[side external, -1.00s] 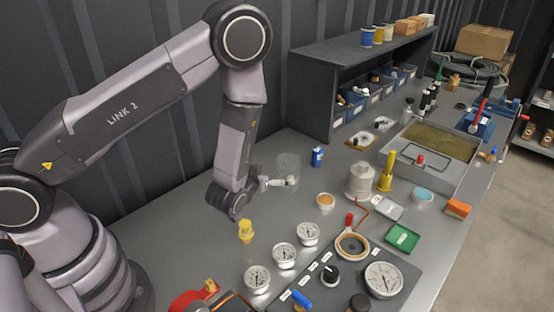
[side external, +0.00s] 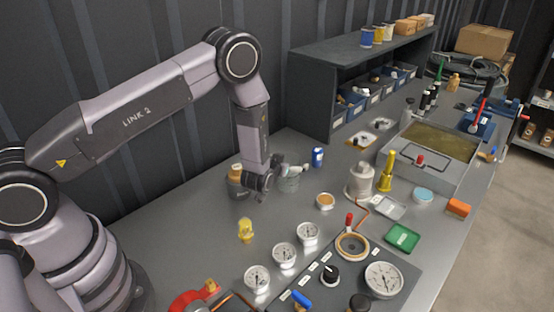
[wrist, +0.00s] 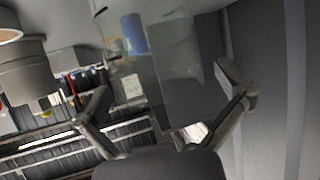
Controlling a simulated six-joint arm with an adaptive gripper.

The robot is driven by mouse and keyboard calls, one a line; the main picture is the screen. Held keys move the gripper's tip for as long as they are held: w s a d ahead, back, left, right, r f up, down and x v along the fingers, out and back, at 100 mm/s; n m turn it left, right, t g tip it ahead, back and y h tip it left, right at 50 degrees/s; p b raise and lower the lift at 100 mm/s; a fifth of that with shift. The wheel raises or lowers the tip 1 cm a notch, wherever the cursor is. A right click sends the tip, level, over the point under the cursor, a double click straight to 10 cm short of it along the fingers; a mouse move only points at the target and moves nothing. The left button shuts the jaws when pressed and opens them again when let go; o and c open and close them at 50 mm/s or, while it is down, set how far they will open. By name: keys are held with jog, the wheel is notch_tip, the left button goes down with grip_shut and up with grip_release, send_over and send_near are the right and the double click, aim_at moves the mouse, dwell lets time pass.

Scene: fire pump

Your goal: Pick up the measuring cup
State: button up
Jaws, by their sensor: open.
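The measuring cup (side external: 289,184) is a clear, see-through vessel standing on the grey bench, right beside my gripper (side external: 293,170) in the side view. My gripper is low over the bench and open. In the wrist view, the clear cup (wrist: 165,55) fills the upper middle, with the spread fingers of my gripper (wrist: 168,98) showing on its left and right. Whether a finger touches the cup cannot be told. My wrist and fingers hide part of the cup in the side view.
A grey jar with a tan top (side external: 237,176) stands left of my wrist. A blue can (side external: 318,157) is just behind the cup. A tan-filled dish (side external: 325,201), a yellow item (side external: 246,230) and gauges (side external: 308,233) lie nearer the front. A dark shelf (side external: 345,75) stands behind.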

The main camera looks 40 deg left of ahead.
jog(key=c, duration=1.2)
jog(key=shift+o, duration=0.2)
jog(key=shift+r, duration=0.1)
